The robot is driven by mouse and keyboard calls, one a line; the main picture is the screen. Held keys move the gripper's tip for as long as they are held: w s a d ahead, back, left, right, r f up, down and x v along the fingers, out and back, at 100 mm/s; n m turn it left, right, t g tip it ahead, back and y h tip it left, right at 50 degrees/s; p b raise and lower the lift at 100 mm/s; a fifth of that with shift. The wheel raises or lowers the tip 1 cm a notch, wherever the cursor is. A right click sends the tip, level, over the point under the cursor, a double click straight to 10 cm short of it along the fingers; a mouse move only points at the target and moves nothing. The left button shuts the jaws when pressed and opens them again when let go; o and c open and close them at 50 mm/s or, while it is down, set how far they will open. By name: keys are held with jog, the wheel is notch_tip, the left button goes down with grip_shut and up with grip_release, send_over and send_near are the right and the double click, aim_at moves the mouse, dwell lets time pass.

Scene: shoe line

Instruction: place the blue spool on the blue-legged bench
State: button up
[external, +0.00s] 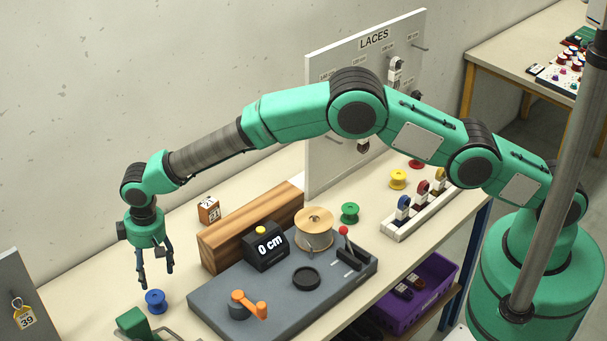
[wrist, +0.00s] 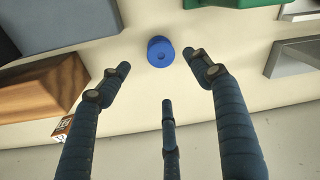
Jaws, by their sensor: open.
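The blue spool (external: 156,301) stands on the cream top of the blue-legged bench (external: 181,272), near its left end. In the wrist view the blue spool (wrist: 160,52) shows just beyond the fingertips, roughly centred between the two outer fingers. My gripper (external: 156,281) points down above the spool, a little behind it in the picture. Its fingers are spread open with nothing between them; the wrist view also shows the gripper (wrist: 160,74) empty. The spool appears apart from the fingers.
A wooden block (external: 250,227) and a grey base plate (external: 214,309) with a crank and a display stand to the right. A green object (external: 135,324) is close in front of the spool. A green spool (external: 350,212) and a yellow spool (external: 398,179) stand farther right.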

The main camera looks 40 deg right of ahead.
jog(key=w+d+r+m+t, duration=0.1)
jog(key=w+d+r, duration=0.1)
jog(key=d+r, duration=0.85)
jog(key=w+d+r+m, duration=0.1)
jog(key=w+d+r, duration=0.1)
jog(key=d+r, duration=0.85)
jog(key=s+d+r+m+t, duration=0.1)
jog(key=s+d+r, duration=0.3)
jog(key=d+r, duration=0.55)
jog(key=s+d+r, duration=0.4)
jog(key=d+r, duration=0.4)
jog(key=d, duration=0.2)
jog(key=s+d+r+m+t, duration=0.1)
jog(key=s+d+r, duration=0.2)
jog(key=s+d, duration=0.55)
jog(key=s+d+r+m, duration=0.1)
jog(key=s+d+r, duration=0.2)
jog(key=s+d, duration=0.5)
jog(key=s+d+f+t, duration=0.1)
jog(key=s+d+f, duration=0.1)
jog(key=s+d, duration=0.4)
jog(key=s+d+f+m, duration=0.1)
jog(key=s+d+f, duration=0.2)
jog(key=s+d, duration=0.4)
jog(key=s, duration=0.6)
jog(key=shift+s+f+m+t+h, duration=0.2)
jog(key=shift+s+m+t+h, duration=0.1)
jog(key=shift+s+t, duration=0.1)
